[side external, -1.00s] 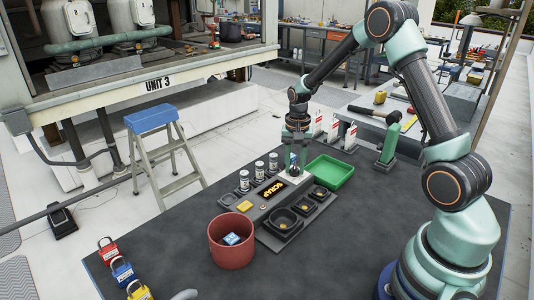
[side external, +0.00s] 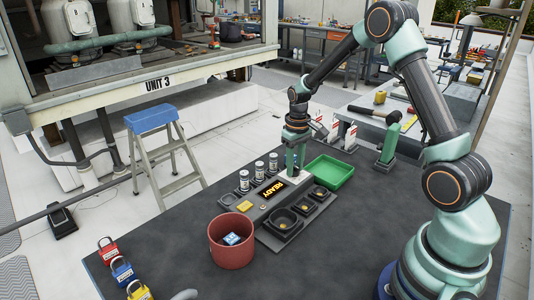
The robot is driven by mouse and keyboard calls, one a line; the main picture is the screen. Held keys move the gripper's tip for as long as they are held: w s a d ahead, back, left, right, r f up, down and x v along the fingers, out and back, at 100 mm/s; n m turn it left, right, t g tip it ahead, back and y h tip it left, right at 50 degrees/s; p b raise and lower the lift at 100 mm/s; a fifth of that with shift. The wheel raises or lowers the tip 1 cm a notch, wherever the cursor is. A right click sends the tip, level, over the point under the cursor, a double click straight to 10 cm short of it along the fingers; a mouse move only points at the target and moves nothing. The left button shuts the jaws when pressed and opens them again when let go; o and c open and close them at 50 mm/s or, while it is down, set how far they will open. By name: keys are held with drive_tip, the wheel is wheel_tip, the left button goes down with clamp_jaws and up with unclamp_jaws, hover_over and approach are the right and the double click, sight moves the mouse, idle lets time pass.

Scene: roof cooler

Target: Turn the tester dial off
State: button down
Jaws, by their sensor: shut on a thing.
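The tester (side external: 257,203) is a grey unit on the dark table, with a black display (side external: 275,188) that reads READY in yellow. My gripper (side external: 293,170) points down at the far right end of the tester, beside the green tray. It is shut on a small pale thing (side external: 293,174) that shows below the fingers. The fingers cover much of it, and I cannot tell whether it is the dial. A small gold round part (side external: 263,206) sits on the tester's front face. I cannot make out a dial setting.
Three white-labelled cylinders (side external: 259,171) stand along the tester's back. Black round cups (side external: 284,219) are in front. A green tray (side external: 330,172) is to the right and a red bin (side external: 231,251) to the left. Padlocks (side external: 122,270) lie at the left edge. The table's front middle is clear.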

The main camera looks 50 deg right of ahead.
sight(295, 166)
drive_tip(key=n, duration=0.6)
drive_tip(key=shift+n, duration=0.3)
drive_tip(key=n, duration=0.6)
drive_tip(key=shift+n, duration=0.4)
drive_tip(key=c, duration=0.5)
unclamp_jaws()
wheel_tip(295, 166, up, 12)
drive_tip(key=shift+r, duration=0.1)
